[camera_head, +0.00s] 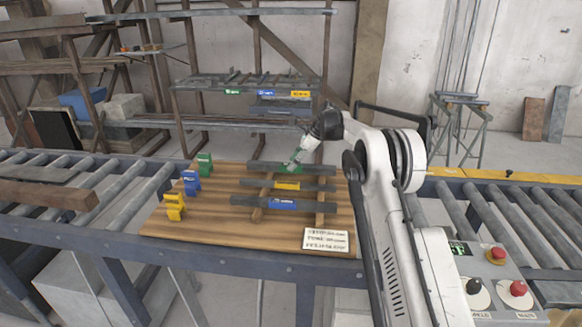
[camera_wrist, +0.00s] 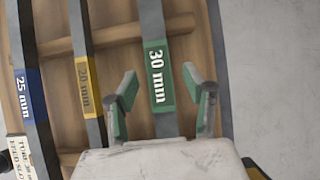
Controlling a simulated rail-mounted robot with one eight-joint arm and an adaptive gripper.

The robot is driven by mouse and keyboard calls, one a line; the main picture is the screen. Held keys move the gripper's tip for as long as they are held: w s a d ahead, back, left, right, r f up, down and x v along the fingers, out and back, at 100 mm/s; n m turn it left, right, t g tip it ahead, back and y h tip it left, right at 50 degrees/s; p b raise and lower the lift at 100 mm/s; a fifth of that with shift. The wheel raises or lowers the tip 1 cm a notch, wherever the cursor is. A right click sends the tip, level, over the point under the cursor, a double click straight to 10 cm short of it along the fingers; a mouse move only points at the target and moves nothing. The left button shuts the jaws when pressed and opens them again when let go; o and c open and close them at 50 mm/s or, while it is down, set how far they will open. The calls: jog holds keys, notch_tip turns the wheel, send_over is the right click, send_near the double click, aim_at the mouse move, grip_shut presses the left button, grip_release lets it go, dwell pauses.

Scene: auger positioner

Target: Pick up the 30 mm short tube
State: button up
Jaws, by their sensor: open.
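The 30 mm tube is a dark grey bar with a green label; it (camera_wrist: 152,25) runs up the middle of the wrist view. In the head view the tube (camera_head: 320,171) is the rearmost of three on a wooden board (camera_head: 225,222). My gripper (camera_wrist: 160,82) is open, its green-padded fingers on either side of the tube at the label, with gaps to both sides. In the head view my gripper (camera_head: 293,161) is at the tube and partly covers its label. Whether the fingers reach below the tube's top cannot be told.
The yellow-labelled 20 mm tube (camera_wrist: 84,73) and blue-labelled 25 mm tube (camera_wrist: 30,95) lie parallel nearby. Green (camera_head: 204,165), blue (camera_head: 191,183) and yellow (camera_head: 175,207) blocks stand at the board's left. A sign (camera_head: 326,240) is at front right. A rack (camera_head: 250,80) stands behind.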

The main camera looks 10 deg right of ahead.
jog(key=shift+x, duration=0.95)
grip_shut()
jog(key=shift+r, duration=0.15)
